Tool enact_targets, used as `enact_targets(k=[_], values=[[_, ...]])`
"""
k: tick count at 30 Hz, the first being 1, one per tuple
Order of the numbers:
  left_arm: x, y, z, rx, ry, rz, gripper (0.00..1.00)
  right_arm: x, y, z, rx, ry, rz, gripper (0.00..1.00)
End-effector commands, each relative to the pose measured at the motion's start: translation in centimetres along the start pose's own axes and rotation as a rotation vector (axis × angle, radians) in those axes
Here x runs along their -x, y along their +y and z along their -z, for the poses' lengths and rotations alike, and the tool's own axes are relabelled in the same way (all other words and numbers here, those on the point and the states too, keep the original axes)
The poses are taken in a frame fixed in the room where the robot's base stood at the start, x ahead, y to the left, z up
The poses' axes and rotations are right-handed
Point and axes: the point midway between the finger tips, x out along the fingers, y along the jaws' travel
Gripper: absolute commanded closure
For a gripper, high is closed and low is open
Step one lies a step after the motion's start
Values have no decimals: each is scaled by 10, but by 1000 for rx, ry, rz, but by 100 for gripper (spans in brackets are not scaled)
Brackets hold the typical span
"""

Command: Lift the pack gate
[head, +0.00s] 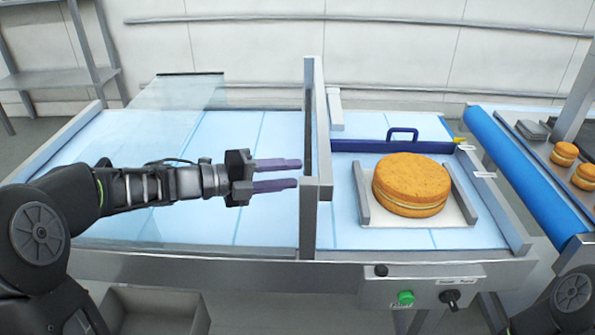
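A dark blue bar (370,147) with a raised loop handle (403,131) lies across the belt behind the cake; it looks like the pack gate, and it looks lowered. A round layered cake (411,183) sits in front of it on a pale plate between two grey side rails. My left gripper (298,173) is over the left part of the belt, left of the grey upright frame (310,215). Its two purple fingers point right, apart, with nothing between them. My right gripper is out of view; only part of that arm shows at the lower right corner.
The grey upright frame stands between my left gripper and the blue bar. A clear panel (180,92) covers the back left. A control box with a green button (405,297) and black knob (450,297) is at the front. A blue roller (525,165) and tray of small cakes lie right.

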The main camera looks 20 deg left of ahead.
Motion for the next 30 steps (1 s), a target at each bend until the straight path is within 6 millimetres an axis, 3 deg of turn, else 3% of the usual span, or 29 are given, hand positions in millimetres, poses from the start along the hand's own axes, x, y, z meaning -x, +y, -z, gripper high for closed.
enact_targets(k=[6,15,28,30], values=[[-23,-1,0,-1,1,1,64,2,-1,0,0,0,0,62],[-25,0,0,-1,0,1,64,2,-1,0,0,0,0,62],[-25,0,0,-1,0,1,99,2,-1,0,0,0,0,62],[-25,0,0,-1,0,1,100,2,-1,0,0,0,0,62]])
